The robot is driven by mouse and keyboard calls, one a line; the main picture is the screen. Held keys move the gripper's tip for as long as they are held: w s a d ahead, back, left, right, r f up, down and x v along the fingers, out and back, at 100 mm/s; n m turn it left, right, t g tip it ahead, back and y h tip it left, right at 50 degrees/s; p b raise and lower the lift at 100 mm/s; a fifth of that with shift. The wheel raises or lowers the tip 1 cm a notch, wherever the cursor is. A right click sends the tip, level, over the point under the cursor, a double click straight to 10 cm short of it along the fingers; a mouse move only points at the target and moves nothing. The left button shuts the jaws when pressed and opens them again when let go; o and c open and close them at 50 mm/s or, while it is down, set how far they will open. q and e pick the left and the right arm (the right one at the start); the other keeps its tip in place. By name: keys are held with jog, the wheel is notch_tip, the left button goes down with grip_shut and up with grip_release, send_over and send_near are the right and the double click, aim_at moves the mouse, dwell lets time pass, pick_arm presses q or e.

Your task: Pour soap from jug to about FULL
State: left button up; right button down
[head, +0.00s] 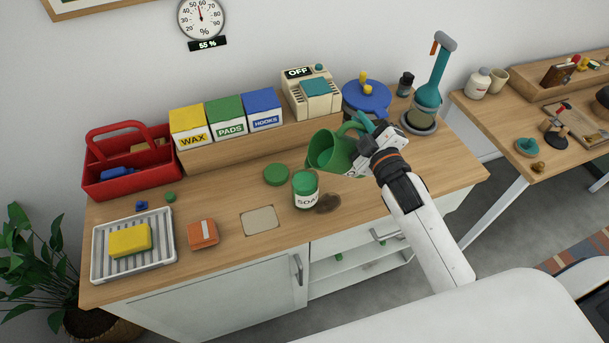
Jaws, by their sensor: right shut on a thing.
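My right gripper (372,130) is shut on the green jug (326,150) by its handle side. The jug is tilted, with its open mouth to the left, above and a little right of the soap jar (306,197). The jar stands upright and open on the wooden counter, with a white label whose text starts "SOA". Green shows around its top; I cannot make out the exact level or any FULL mark. No clear stream shows between jug and jar. A round green lid (276,175) lies behind the jar to the left. My left gripper is not in view.
A dark brown patch (327,203) lies right of the jar, and a beige square (260,220) left of it. Boxes (230,117) line the back ledge. A red caddy (130,172), a tray (165,262) and an orange block (203,234) are at left.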

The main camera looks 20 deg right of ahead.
jog(key=shift+d+f+m+b, duration=0.2)
jog(key=shift+f+m+b, duration=0.1)
jog(key=shift+m, duration=0.3)
jog(key=shift+d+f+m, duration=0.25)
jog(key=shift+m, duration=0.25)
jog(key=d+f+m+b, duration=0.45)
jog(key=f+m, duration=0.35)
jog(key=f, duration=0.2)
jog(key=shift+m, duration=0.4)
jog(key=r+p, duration=0.1)
jog(key=p, duration=0.1)
jog(key=r+p, duration=0.2)
jog(key=d+r+p, duration=0.1)
jog(key=r+p, duration=0.1)
jog(key=shift+r, duration=0.25)
